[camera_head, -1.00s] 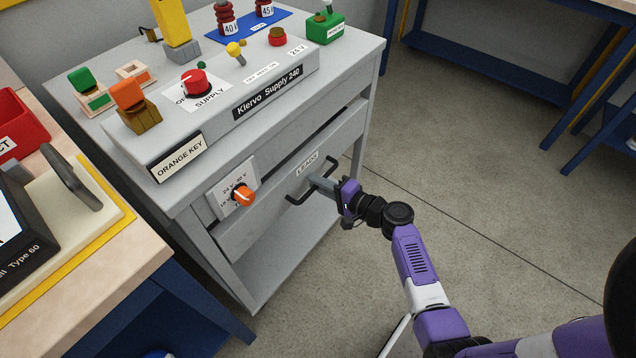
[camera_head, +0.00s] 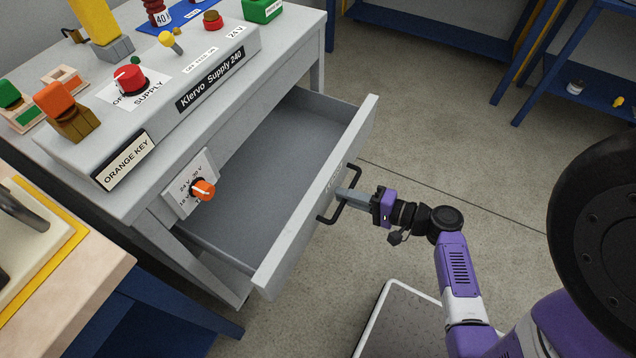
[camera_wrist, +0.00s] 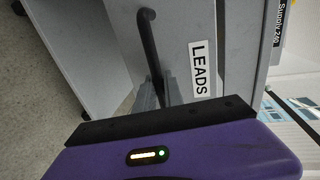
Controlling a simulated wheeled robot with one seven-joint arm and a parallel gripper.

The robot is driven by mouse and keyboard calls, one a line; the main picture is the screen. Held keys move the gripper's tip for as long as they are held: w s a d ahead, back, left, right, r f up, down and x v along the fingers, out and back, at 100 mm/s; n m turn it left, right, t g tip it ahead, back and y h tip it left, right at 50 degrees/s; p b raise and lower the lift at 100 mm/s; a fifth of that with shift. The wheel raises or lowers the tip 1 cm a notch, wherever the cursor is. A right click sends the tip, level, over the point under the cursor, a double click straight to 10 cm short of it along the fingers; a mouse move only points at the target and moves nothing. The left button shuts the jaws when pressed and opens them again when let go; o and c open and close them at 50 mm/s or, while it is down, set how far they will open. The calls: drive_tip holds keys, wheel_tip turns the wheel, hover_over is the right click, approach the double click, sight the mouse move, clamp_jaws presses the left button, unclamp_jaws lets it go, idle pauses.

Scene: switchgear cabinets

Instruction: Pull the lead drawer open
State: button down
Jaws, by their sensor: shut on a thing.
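The grey lead drawer (camera_head: 318,198) stands well out from the grey cabinet in the head view. The visible part of its inside looks empty. Its black bar handle (camera_head: 327,217) is on the front face. My gripper (camera_head: 343,193) is shut on the handle near its middle. In the wrist view the handle (camera_wrist: 148,35) runs down to my gripper's fingers (camera_wrist: 160,95), and the white LEADS label (camera_wrist: 203,70) is beside it on the drawer front. The exact finger contact is partly hidden there.
An orange knob (camera_head: 202,189) is on the cabinet front left of the drawer. The supply panel (camera_head: 210,78) lies on top with a red knob (camera_head: 128,78). A wooden-topped bench (camera_head: 90,275) stands close at lower left.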

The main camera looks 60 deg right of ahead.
drive_tip(key=f+v, duration=0.1)
drive_tip(key=v, duration=0.5)
drive_tip(key=shift+s, duration=0.15)
drive_tip(key=shift+f, duration=0.1)
drive_tip(key=c, duration=1.5)
unclamp_jaws()
drive_tip(key=shift+o, duration=0.2)
drive_tip(key=v, duration=0.7)
drive_tip(key=shift+s, duration=0.4)
